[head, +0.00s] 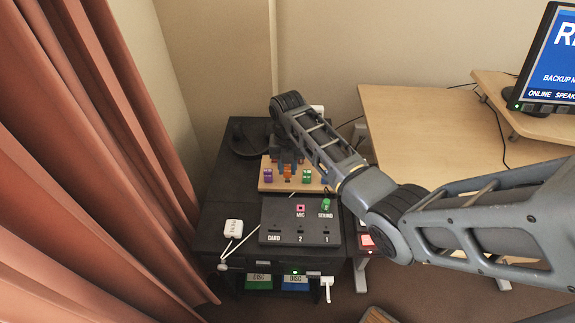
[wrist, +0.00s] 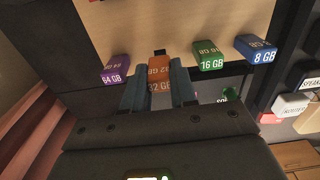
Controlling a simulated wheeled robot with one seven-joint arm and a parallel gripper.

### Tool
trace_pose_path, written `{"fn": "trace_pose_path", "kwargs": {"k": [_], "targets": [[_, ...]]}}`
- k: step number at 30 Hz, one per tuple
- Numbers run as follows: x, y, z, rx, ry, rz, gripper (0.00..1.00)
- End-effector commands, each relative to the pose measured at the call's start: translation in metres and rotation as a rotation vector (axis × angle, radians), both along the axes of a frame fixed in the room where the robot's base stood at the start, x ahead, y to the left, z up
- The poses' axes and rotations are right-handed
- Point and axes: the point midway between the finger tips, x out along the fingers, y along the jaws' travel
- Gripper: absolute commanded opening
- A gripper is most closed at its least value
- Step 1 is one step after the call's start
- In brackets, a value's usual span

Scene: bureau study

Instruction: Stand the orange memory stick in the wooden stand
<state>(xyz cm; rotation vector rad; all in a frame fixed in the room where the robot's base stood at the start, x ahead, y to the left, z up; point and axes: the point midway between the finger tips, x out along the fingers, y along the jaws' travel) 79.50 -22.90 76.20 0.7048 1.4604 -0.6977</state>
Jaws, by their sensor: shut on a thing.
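The orange memory stick (head: 288,174), marked 32 GB in the wrist view (wrist: 159,72), is between the two fingers of my gripper (wrist: 160,88). The gripper is shut on it. In the head view my gripper (head: 288,166) points down over the wooden stand (head: 316,187). The stand also fills the top of the wrist view (wrist: 128,30). A small dark slot (wrist: 160,52) shows right beside the orange stick. Its lower end is hidden, so I cannot tell whether it is in the stand.
A black panel (head: 275,223) lies in front of the stand. A white plug-like block (head: 233,228) is left of it.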

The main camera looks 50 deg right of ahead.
Motion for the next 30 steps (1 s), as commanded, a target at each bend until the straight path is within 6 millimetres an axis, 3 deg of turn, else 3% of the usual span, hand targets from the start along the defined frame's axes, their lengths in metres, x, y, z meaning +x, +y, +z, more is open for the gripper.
{"fn": "trace_pose_path", "kwargs": {"k": [30], "targets": [[0.0001, -0.0001, -0.007, 0.0, 0.0, 0.0, 0.0]]}}
